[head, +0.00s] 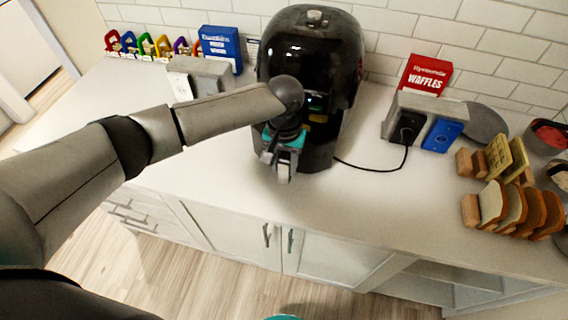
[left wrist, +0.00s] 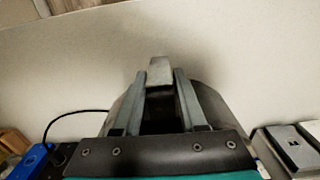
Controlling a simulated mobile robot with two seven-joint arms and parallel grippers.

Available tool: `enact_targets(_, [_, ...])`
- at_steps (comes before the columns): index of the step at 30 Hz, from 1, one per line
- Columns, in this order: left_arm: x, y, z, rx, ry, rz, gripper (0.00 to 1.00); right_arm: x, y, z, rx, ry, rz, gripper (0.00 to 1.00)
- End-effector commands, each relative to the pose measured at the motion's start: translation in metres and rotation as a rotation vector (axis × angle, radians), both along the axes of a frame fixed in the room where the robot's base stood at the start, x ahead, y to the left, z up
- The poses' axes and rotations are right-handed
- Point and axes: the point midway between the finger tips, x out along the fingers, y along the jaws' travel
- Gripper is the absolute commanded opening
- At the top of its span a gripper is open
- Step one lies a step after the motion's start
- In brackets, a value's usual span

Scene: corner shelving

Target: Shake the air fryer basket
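The black air fryer (head: 300,45) stands upright on the counter against the tiled wall. Its basket (head: 318,155) is the lower front part, seated in the body as far as I can see, and partly hidden by my arm. My left gripper (head: 284,168) is in front of the basket, pointing down. In the left wrist view the fingers of the left gripper (left wrist: 160,80) close in on both sides of the grey basket handle (left wrist: 160,68), which sticks out between the fingertips. The contact faces are hidden. My right gripper is not in view.
A toaster (head: 445,103), a red waffle box (head: 425,74) and a bread rack (head: 470,210) stand to the right. A grey appliance (head: 212,72) and a blue box (head: 221,45) stand to the left. A black cord (head: 375,169) lies right of the fryer. The front counter is clear.

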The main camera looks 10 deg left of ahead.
Motion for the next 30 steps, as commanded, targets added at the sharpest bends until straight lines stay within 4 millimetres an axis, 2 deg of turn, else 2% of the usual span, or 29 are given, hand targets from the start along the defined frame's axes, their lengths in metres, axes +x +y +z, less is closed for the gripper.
enact_targets(1, [0.000,0.000,0.000,0.000,0.000,0.001,0.48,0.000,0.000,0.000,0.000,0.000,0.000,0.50])
enact_targets(6, [0.000,0.000,0.000,0.000,0.001,0.002,0.65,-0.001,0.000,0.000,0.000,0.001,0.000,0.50])
enact_targets(13, [-0.001,0.000,0.000,0.000,0.001,0.003,0.65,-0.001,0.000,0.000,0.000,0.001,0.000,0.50])
enact_targets(17, [0.000,0.000,0.008,-0.002,0.000,0.003,0.65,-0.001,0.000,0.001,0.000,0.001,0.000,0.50])
enact_targets(20, [0.000,0.000,0.024,-0.003,-0.001,0.001,0.65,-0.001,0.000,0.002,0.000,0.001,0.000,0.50])
enact_targets(30, [0.000,0.000,0.104,-0.001,-0.003,0.002,0.65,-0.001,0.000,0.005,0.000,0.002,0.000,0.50])
